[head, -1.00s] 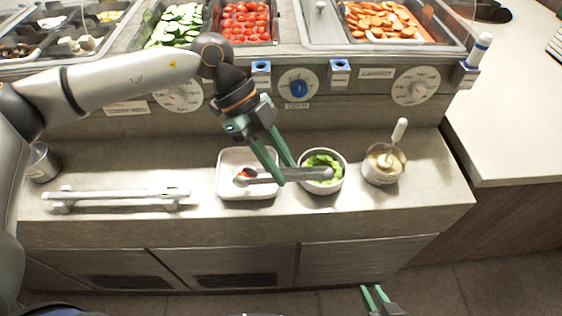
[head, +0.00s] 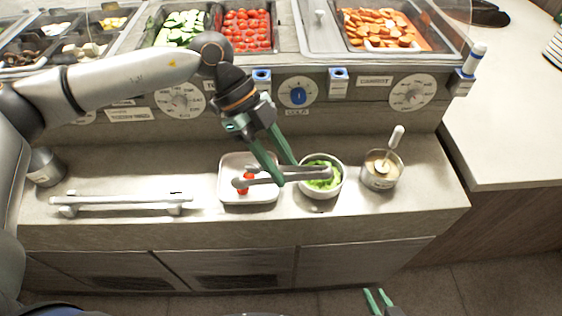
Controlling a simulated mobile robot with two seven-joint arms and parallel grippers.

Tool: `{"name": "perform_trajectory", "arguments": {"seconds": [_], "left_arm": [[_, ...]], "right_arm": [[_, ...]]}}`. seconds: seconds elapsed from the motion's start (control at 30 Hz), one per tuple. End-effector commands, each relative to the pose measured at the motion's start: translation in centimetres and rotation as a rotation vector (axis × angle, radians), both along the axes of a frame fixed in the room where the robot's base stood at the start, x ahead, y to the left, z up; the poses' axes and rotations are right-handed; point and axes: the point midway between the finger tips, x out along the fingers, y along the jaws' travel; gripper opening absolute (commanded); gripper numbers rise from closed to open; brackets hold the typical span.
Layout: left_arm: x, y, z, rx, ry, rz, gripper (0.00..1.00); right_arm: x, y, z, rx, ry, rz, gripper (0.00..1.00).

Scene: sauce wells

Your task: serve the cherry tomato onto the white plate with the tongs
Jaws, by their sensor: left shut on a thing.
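My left gripper (head: 284,172) is shut on the grey metal tongs (head: 292,175) above the counter. The tongs lie across the view, their tips to the left over the white plate (head: 266,196), their other end over a bowl of greens. The tips are spread apart. The red cherry tomato (head: 242,190) shows at the tips, partly covered by the lower arm of the tongs, inside the plate's outline. I cannot tell whether it touches the plate or the tongs. My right gripper (head: 377,293) is low at the bottom edge, open and empty.
A white bowl of greens (head: 337,188) stands right of the plate, with a sauce pot and spoon (head: 381,178) beyond it. A white rack (head: 120,203) and metal cup (head: 46,167) are at left. Food wells with tomatoes (head: 247,30) line the back.

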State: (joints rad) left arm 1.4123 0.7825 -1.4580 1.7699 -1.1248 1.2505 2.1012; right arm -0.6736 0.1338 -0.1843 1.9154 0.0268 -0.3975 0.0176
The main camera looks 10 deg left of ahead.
Motion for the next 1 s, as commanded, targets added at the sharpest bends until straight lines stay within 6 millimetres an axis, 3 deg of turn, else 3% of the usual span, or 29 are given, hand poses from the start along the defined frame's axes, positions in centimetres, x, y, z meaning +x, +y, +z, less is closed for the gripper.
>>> {"name": "perform_trajectory", "arguments": {"seconds": [0.03, 0.6, 1.0], "left_arm": [[0.0, 0.0, 1.1, -0.001, 0.000, -0.001, 0.31], [0.0, 0.0, 6.6, 0.000, 0.000, -0.001, 0.31], [0.0, 0.0, 6.6, 0.000, 0.000, -0.001, 0.31]], "right_arm": [[-0.4, -0.2, 0.7, -0.002, 0.007, -0.003, 0.28], [-0.3, 0.0, 5.9, 0.001, 0.003, -0.001, 0.28], [-0.2, 0.1, 6.0, 0.002, 0.003, -0.001, 0.28]]}}
